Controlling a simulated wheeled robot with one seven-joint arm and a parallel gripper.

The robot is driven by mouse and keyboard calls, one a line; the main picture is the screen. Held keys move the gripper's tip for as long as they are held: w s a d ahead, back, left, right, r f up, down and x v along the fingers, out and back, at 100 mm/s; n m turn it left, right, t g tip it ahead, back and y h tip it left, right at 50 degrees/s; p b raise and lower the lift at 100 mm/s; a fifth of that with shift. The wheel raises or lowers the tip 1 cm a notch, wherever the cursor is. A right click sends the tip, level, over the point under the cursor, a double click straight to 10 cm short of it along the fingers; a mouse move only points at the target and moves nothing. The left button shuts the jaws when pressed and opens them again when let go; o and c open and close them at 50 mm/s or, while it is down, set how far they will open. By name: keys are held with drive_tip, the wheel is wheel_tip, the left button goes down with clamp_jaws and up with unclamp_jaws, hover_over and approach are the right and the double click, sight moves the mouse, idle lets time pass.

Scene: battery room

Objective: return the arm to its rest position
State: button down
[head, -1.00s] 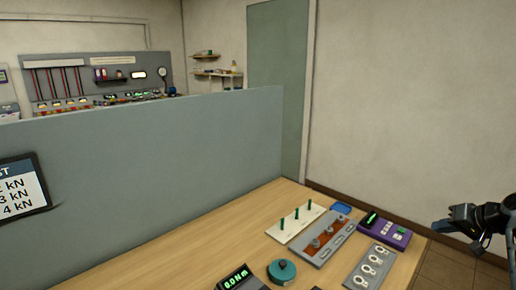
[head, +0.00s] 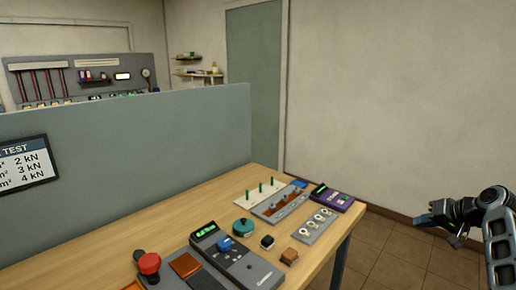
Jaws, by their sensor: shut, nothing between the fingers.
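My gripper (head: 436,216) is at the right side of the head view, at the end of my dark arm (head: 490,215). It points left and is in the air beyond the right edge of the table, over the tiled floor. Its jaws are shut with nothing held. It touches nothing that I can see. Part of my arm is cut off by the right edge of the view.
The wooden table (head: 150,225) carries a purple device (head: 332,197), a white board with green pegs (head: 262,190), a grey meter (head: 235,258) and a red button (head: 149,264). A grey partition (head: 130,150) stands behind. Floor (head: 385,250) right of the table is clear.

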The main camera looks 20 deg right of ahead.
drive_tip(key=s+a+f+n+h, duration=0.1)
drive_tip(key=s+a+f, duration=0.1)
drive_tip(key=a+f, duration=0.8)
drive_tip(key=s+a+f+h, duration=0.1)
drive_tip(key=s+a+f, duration=0.35)
drive_tip(key=a, duration=0.95)
drive_tip(key=s+a+f+n+t, duration=0.1)
drive_tip(key=s+a+f, duration=0.3)
drive_tip(key=a, duration=0.5)
drive_tip(key=s+a+r+n+t, duration=0.1)
drive_tip(key=s+a+r+n, duration=0.1)
drive_tip(key=s+a+r, duration=0.4)
drive_tip(key=s+a+r+n+t, duration=0.1)
drive_tip(key=s+a, duration=0.3)
drive_tip(key=s, duration=0.4)
drive_tip(key=s+a+r+n+t+y, duration=0.1)
drive_tip(key=s+a+r+n, duration=0.1)
drive_tip(key=s+r, duration=0.3)
drive_tip(key=s+a+r+n+t+y, duration=0.1)
drive_tip(key=s+r, duration=0.4)
drive_tip(key=r, duration=0.5)
drive_tip(key=shift+s+a+n+t+b, duration=0.35)
drive_tip(key=shift+a+n, duration=0.35)
drive_tip(key=shift+a, duration=0.4)
drive_tip(key=shift+w+f, duration=0.1)
